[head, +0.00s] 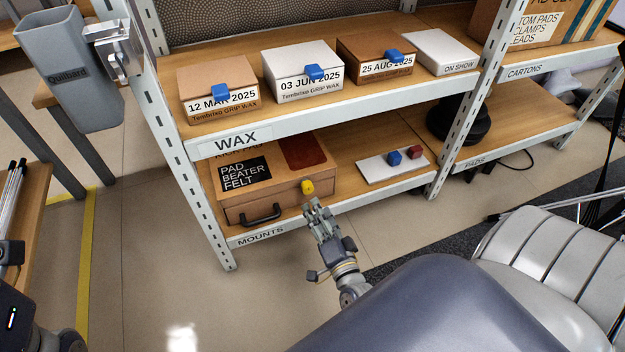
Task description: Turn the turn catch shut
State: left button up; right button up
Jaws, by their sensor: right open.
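The turn catch (307,187) is a small yellow piece at the right end of the front of a brown case (290,200). The case stands on the lower shelf, with a black handle (260,214) on its front and a label reading PAD BEATER FELT on top. The lid looks down. I cannot tell which way the catch is turned. My right gripper (312,204) is open and empty, just in front of and below the catch. The fingertips look close to it; contact is not clear. My left gripper does not show.
The upper shelf (225,125) holds several small boxes with blue clips. A white card (378,173) with a blue and a red block lies right of the case. A grey bin (70,70) hangs on the left post. The floor in front of the shelf's left end is clear.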

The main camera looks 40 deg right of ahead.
jog(key=v, duration=0.5)
dwell(0.4)
